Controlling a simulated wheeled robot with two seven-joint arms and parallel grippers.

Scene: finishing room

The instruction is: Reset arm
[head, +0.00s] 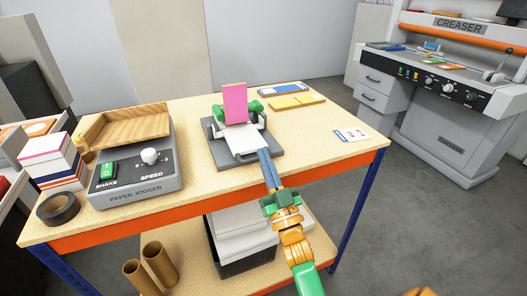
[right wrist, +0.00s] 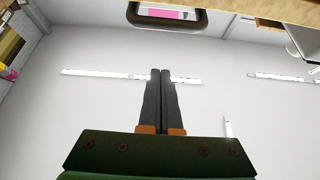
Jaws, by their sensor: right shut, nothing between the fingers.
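My right gripper (head: 265,158) reaches in from the lower right of the head view. Its dark fingers lie together, at the front edge of the grey device (head: 222,152) with a pink card (head: 235,102) and a white plate on the table; I cannot tell whether they touch it. In the right wrist view the right gripper (right wrist: 160,75) shows two straight fingers closed side by side with nothing between them, against a pale grey background. My left gripper is not in view.
The wooden-topped table (head: 310,152) carries a paper jogger (head: 135,175) at left, a tape roll (head: 58,208), yellow pads (head: 297,101) and a small card (head: 351,135). A creaser machine (head: 440,100) stands at right. Cardboard tubes (head: 158,262) and a box are below. Open floor lies between table and creaser.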

